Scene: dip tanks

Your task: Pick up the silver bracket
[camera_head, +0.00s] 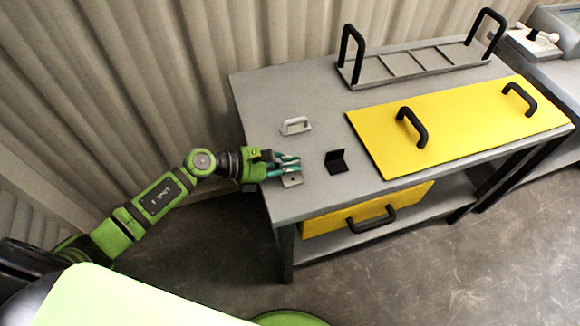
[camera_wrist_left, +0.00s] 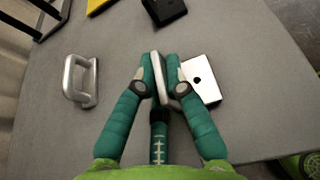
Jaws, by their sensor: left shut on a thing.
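The silver bracket (camera_head: 291,180) is L-shaped and is at the left front of the grey table. In the left wrist view its flat plate with a hole (camera_wrist_left: 205,88) shows to the right of the fingers, and its other flange is between the fingertips. My left gripper (camera_head: 287,162) is shut on that flange, and its teal fingers (camera_wrist_left: 165,78) press on both sides. Whether the bracket still touches the tabletop I cannot tell. My right gripper is not in view.
A silver handle (camera_head: 296,126) lies behind the gripper. A black bracket (camera_head: 337,167) stands to its right. Further right are a yellow panel (camera_head: 460,122) with black handles and a grey rack (camera_head: 412,64) with tall handles. The table's left edge is close by.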

